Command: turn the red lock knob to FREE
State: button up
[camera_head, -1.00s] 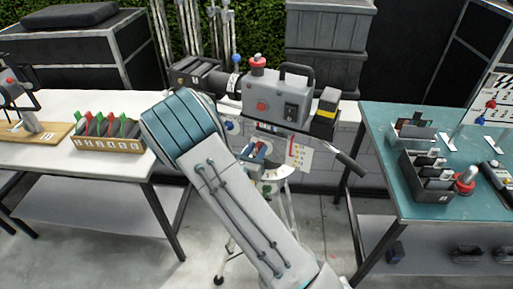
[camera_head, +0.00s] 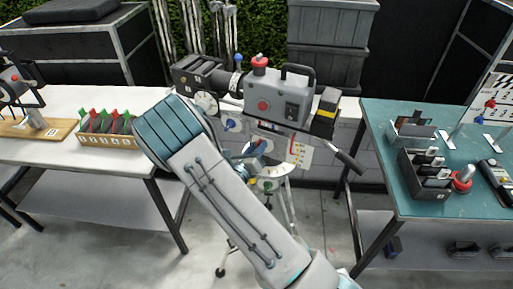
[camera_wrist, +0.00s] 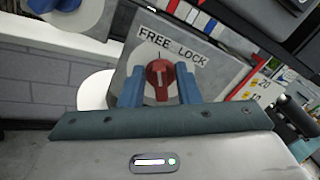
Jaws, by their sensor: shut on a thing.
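The red lock knob (camera_wrist: 160,79) sits on a grey plate with the printed words FREE on the left and LOCK on the right. In the head view, the knob is hidden behind my arm and gripper. The grey film camera (camera_head: 277,97) with a top handle and red parts stands on its tripod head above my gripper.
A pan handle (camera_head: 350,162) sticks out to the right of the film camera. A white table (camera_head: 60,160) with a slotted wooden box (camera_head: 108,140) is on the left. A teal table (camera_head: 420,205) with gear is on the right. Tripod legs stand below my gripper.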

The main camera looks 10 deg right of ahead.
jog(key=o, duration=0.6)
jog(key=b+v, duration=0.3)
jog(key=v, duration=1.1)
